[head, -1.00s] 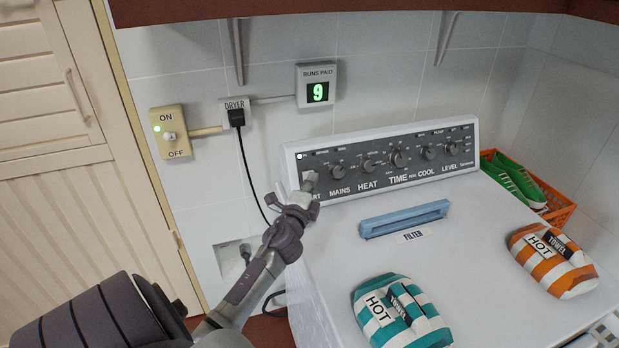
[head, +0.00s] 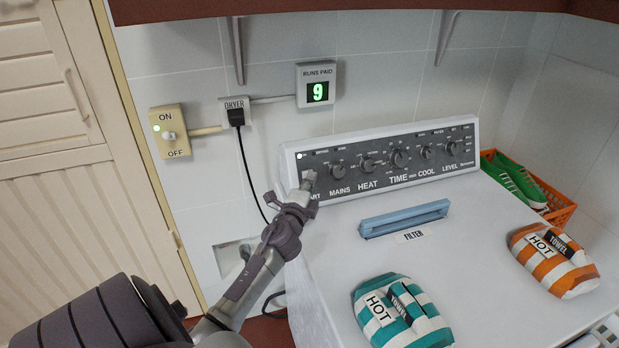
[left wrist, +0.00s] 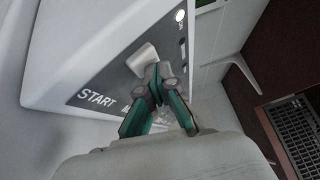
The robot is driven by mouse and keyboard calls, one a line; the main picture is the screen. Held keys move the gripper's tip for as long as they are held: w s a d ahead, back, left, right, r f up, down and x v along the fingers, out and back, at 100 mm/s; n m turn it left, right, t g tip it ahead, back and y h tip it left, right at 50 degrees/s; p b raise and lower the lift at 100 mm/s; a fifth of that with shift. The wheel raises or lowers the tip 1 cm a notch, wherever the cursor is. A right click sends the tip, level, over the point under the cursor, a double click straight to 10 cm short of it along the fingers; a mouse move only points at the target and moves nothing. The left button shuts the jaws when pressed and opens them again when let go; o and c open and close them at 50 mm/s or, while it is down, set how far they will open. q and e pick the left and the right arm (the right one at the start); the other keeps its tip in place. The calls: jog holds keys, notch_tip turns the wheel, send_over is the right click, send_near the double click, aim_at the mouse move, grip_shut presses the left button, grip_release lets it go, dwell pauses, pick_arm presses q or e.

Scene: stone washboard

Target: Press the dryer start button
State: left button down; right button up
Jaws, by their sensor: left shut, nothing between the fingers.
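The dryer's control panel (head: 385,160) is dark grey with several knobs. The START button is a pale, raised block (left wrist: 141,57) beside the START label (left wrist: 97,99) in the left wrist view. In the head view the left gripper (head: 305,187) reaches the panel's left end. A small white lamp (left wrist: 180,16) is lit near the button. My right gripper is not in view.
A RUNS PAID display (head: 318,91) shows 9. The ON/OFF wall switch (head: 169,133) has a green light. A blue filter handle (head: 404,218), a teal towel (head: 400,318) and an orange towel (head: 553,262) are on the dryer top. An orange basket (head: 560,212) stands right.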

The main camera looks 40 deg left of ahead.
pick_arm(q)
jog(key=shift+w+a+f, duration=0.1)
jog(key=shift+a+f, duration=0.05)
jog(key=shift+a, duration=0.1)
dwell(0.5)
jog(key=shift+s+d+r+p, duration=0.25)
jog(key=shift+s+d, duration=0.05)
jog(key=shift+d, duration=0.2)
jog(key=shift+s+d+r+p, duration=0.25)
jog(key=shift+d, duration=0.2)
jog(key=d, duration=0.1)
jog(key=s+d+r+p, duration=0.2)
jog(key=d, duration=0.1)
dwell(1.0)
dwell(0.6)
